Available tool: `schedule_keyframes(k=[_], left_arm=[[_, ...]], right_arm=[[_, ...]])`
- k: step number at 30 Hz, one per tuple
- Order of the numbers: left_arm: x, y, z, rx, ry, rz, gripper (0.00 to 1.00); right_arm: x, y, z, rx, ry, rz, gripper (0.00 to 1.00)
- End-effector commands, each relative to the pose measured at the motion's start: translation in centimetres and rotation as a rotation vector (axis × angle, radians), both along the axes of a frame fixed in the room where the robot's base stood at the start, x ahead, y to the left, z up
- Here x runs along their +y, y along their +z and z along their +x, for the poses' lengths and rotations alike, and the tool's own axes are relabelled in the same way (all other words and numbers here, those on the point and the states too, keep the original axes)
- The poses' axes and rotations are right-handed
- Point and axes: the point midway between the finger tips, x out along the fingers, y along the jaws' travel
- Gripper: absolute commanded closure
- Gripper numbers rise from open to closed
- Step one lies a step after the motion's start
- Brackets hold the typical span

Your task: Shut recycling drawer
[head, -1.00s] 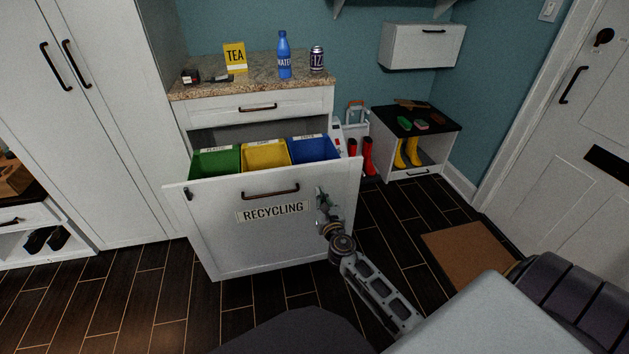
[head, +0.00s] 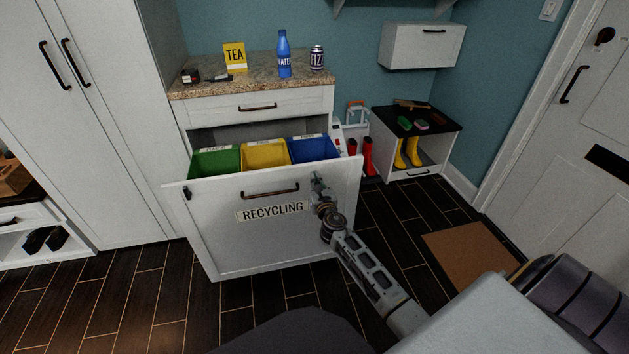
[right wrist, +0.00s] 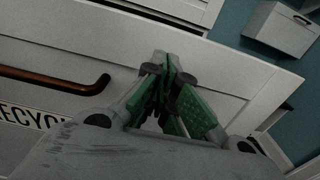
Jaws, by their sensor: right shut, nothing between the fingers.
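The recycling drawer (head: 225,245) is a white front with a dark handle (head: 270,191) and a "RECYCLING" label (head: 270,212). It stands pulled out from the cabinet, with a green bin (head: 214,163), a yellow bin (head: 265,155) and a blue bin (head: 313,149) showing inside. My right gripper (head: 316,180) is shut and empty in front of the upper right part of the drawer front, right of the handle. In the right wrist view its green-padded fingers (right wrist: 170,85) are together near the drawer front; I cannot tell whether they touch it. My left gripper is not in view.
The granite counter (head: 215,88) above holds a tea box (head: 235,57), a water bottle (head: 284,56) and a can (head: 317,58). A low shoe bench (head: 390,155) stands to the right. A brown mat (head: 468,256) lies on the dark floor by the door.

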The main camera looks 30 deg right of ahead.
Motion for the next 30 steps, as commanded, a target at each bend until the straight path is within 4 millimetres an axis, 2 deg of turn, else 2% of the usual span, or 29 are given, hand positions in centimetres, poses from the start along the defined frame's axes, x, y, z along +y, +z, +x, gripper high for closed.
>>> schedule_keyframes(k=[7,23,30], left_arm=[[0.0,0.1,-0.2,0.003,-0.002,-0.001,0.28],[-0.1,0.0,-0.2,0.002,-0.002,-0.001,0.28],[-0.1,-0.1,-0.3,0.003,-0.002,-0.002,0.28]], right_arm=[[-0.2,0.0,0.8,-0.001,0.000,0.002,1.00],[-0.3,0.0,1.1,0.000,0.000,0.001,1.00],[-0.6,0.0,2.3,-0.001,0.001,0.000,1.00]])
